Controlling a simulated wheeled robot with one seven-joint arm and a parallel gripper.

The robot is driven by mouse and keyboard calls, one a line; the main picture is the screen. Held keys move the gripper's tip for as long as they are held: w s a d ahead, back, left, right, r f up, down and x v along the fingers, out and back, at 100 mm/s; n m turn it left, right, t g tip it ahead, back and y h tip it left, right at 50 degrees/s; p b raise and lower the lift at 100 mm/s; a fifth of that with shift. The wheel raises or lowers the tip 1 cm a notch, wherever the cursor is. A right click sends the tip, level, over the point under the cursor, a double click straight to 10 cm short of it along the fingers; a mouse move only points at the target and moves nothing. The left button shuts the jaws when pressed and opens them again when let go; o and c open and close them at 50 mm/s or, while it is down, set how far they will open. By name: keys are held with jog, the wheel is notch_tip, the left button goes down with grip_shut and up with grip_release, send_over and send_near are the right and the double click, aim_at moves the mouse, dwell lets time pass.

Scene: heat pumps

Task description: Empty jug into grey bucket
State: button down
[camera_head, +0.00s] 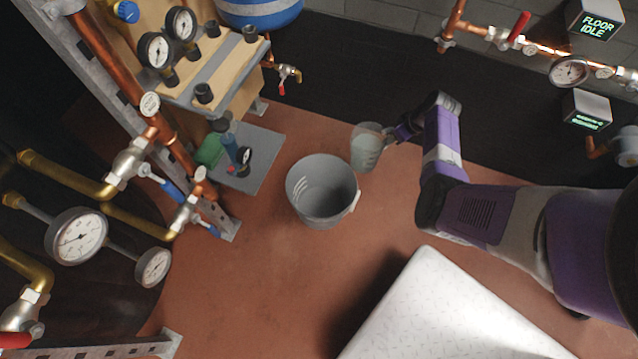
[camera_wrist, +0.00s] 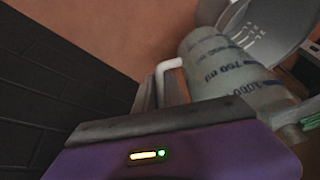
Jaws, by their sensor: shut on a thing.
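The grey bucket (camera_head: 321,192) stands on the reddish floor near the middle of the head view. It looks empty inside, with light marks on its inner wall. The translucent jug (camera_head: 366,148) is just right of the bucket's far rim. My gripper (camera_head: 392,133) is shut on the jug's handle, at the jug's right side. In the wrist view the jug (camera_wrist: 226,70) shows dark volume markings and a white handle (camera_wrist: 170,66) between the jaws. The bucket (camera_wrist: 268,28) shows behind the jug there. I cannot tell how much liquid the jug holds.
A white padded slab (camera_head: 450,315) lies at the bottom right. A pump frame with gauges (camera_head: 155,50) and a grey base plate (camera_head: 250,160) stand left of the bucket. Copper pipes (camera_head: 545,48) run along the back wall. The floor in front of the bucket is clear.

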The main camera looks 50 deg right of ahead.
aim_at(383, 136)
jog(key=shift+r, duration=0.15)
jog(key=r+p, duration=0.1)
jog(key=r+h+p, duration=0.1)
jog(key=p, duration=0.1)
jog(key=r+p, duration=0.1)
jog(key=shift+w+a+r+g+h+p, duration=0.2)
jog(key=shift+a+g+h+p, duration=0.1)
jog(key=shift+a+h+p, duration=0.1)
jog(key=shift+w+a+f+n+g+h, duration=0.2)
jog(key=shift+a+f+n+g+h, duration=0.3)
jog(key=shift+h, duration=0.3)
jog(key=shift+w+a+r+h, duration=0.15)
jog(key=shift+a+r+h, duration=0.25)
jog(key=shift+a+r, duration=0.05)
jog(key=shift+w+a+r+h+b, duration=0.25)
jog(key=shift+a+r+h+b, duration=0.1)
jog(key=shift+a+h, duration=0.35)
jog(key=shift+w+a+r, duration=0.1)
jog(key=shift+r, duration=0.05)
jog(key=shift+w+a+r+n+g+h+b, duration=0.2)
jog(key=shift+a+n+g+h+b, duration=0.1)
jog(key=shift+a+g+h+b, duration=0.25)
